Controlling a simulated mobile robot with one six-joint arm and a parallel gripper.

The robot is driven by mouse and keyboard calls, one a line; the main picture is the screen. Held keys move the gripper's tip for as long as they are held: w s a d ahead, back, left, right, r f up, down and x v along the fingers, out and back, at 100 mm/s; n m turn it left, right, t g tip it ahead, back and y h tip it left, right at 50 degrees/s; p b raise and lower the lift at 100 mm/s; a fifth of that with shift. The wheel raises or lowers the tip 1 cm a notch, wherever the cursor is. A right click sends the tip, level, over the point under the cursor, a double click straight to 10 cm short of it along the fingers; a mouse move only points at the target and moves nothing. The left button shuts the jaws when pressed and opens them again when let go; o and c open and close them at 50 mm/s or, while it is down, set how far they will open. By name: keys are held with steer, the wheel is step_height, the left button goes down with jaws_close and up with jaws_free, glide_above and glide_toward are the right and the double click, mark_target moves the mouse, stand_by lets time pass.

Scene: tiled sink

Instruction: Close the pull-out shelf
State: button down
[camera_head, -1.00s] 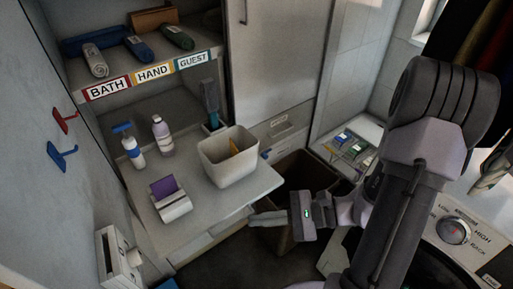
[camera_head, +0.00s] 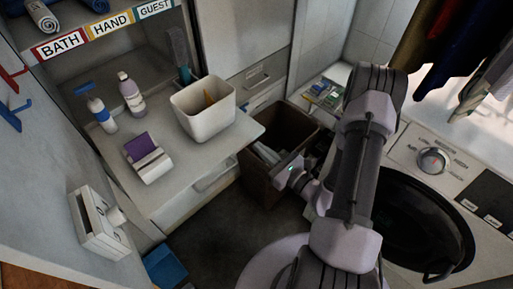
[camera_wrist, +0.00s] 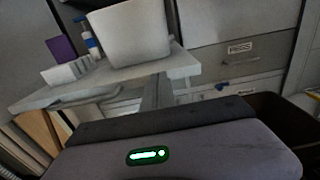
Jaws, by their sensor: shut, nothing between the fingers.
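The pull-out shelf (camera_head: 190,160) is a white board extended from the cabinet on the left. It carries a white bin (camera_head: 203,108), a purple-and-white item (camera_head: 149,160) and two bottles. In the wrist view the shelf's edge (camera_wrist: 185,66) runs across the upper part, with the white bin (camera_wrist: 135,35) on it. My gripper (camera_head: 266,154) is shut and empty, lower than the shelf top and to the right of its front corner, over the brown box. It looks apart from the shelf. In the wrist view its fingers (camera_wrist: 156,92) point toward the shelf's underside.
An open brown box (camera_head: 268,188) stands on the floor right of the shelf, close around my gripper. A washing machine (camera_head: 440,200) is at the right. A blue object (camera_head: 165,265) lies on the floor at lower left. Dark floor in front of the shelf is clear.

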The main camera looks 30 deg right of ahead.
steer(key=shift+x, duration=1.1)
